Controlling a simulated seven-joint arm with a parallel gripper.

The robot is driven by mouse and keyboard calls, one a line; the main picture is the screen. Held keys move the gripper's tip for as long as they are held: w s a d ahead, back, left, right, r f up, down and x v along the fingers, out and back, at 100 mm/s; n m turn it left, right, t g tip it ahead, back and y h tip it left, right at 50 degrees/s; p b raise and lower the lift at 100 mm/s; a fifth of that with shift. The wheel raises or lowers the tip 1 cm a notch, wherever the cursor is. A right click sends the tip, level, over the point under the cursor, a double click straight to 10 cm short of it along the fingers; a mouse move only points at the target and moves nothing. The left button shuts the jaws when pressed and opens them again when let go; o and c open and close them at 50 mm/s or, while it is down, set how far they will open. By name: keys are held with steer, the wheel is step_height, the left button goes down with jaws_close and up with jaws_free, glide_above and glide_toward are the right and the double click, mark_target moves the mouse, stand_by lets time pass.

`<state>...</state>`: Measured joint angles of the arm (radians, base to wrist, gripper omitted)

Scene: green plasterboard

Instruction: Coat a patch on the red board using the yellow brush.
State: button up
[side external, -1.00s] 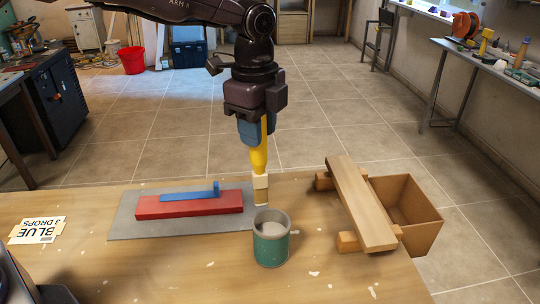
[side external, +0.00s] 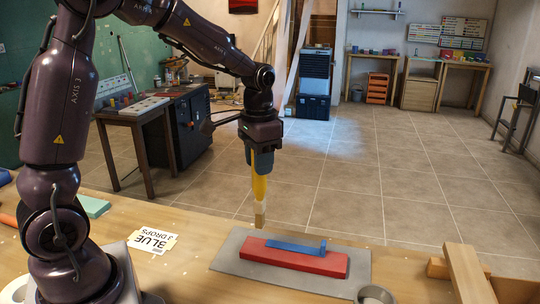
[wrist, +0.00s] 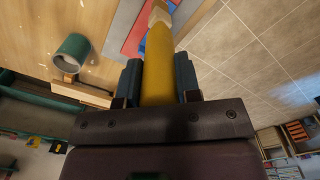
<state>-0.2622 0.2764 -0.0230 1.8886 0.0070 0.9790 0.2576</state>
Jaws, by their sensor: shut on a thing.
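My gripper (side external: 259,162) is shut on the yellow brush (side external: 260,188), which hangs tip down. Its pale lower end (side external: 260,219) appears above the far left part of the grey mat (side external: 225,258); I cannot tell its exact height. The red board (side external: 320,263) lies on the mat, with a blue strip (side external: 290,245) with a raised end on top. In the wrist view, the brush (wrist: 157,70) points toward the partly hidden red board (wrist: 138,38). A cup (side external: 374,294) is cut off at the bottom edge; it shows green in the wrist view (wrist: 72,52).
A card reading "BLUE 3 DROPS" (side external: 152,239) lies left of the mat. Bare tabletop separates card and mat.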

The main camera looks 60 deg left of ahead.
mark_target(261, 199)
steer(key=shift+f, duration=4.05)
steer(key=w+d, duration=0.9)
steer(key=shift+w+d, duration=0.15)
stand_by(0.4)
stand_by(0.3)
